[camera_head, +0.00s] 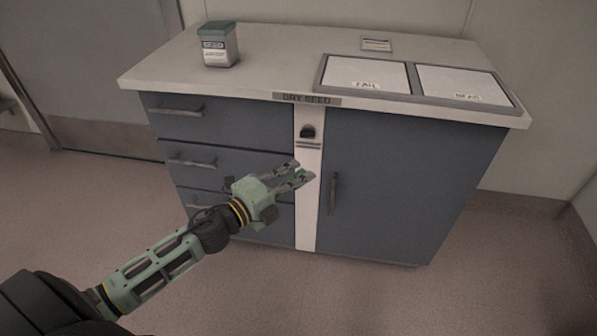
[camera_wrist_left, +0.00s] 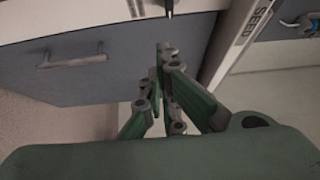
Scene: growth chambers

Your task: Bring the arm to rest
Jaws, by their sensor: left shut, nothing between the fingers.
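My left gripper (camera_head: 306,173) is in front of the cabinet (camera_head: 390,190), at the height of its middle drawer and near the white centre strip. Its fingers are shut with nothing between them. In the left wrist view the fingertips (camera_wrist_left: 166,50) meet in front of a blue-grey panel with a handle (camera_wrist_left: 72,62). My left arm reaches in from the lower left of the head view. My right gripper does not show in either view.
A jar with a green lid (camera_head: 218,44) stands at the back left of the countertop. A tray with two white labelled panels (camera_head: 365,75) lies at the right. Drawer handles (camera_head: 176,111) and a door handle (camera_head: 333,190) stick out. The floor in front is clear.

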